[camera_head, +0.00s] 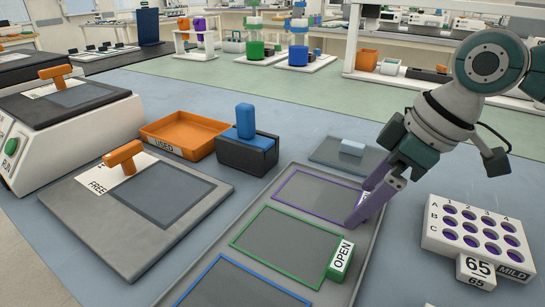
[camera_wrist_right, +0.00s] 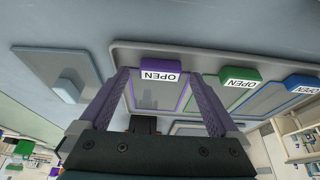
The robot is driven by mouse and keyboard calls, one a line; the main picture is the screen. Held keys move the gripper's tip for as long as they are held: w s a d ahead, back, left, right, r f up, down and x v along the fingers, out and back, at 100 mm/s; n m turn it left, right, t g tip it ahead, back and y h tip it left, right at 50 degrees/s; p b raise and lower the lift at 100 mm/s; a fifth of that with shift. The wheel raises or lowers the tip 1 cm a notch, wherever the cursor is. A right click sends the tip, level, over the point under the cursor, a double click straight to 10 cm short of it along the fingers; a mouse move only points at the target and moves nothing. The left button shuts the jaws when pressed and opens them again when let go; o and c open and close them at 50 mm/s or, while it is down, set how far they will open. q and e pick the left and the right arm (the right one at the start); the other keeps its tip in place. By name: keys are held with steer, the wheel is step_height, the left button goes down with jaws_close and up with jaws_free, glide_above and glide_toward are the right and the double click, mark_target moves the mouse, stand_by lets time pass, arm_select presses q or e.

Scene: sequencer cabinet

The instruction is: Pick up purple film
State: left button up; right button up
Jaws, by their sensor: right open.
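The purple film (camera_head: 312,194) is a purple-framed sheet lying flat at the far end of a grey tray (camera_head: 365,255). In the wrist view the film (camera_wrist_right: 158,97) shows between my fingers, with its purple OPEN tab (camera_wrist_right: 161,77) between the fingertips. My right gripper (camera_head: 360,205) has purple fingers and is low over the film's right edge; it mostly hides the tab in the head view. The gripper (camera_wrist_right: 160,75) is open and apart from the tab as far as I can see; contact is unclear. My left gripper is not in view.
A green film (camera_head: 283,243) and a blue film (camera_head: 235,285) lie beside it on the tray. A white well block (camera_head: 475,235) stands right. A grey plate with a light-blue block (camera_head: 352,148) lies behind. An orange USED bin (camera_head: 185,130) and dark box (camera_head: 245,155) stand left.

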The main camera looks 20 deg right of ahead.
steer(key=c, duration=1.4)
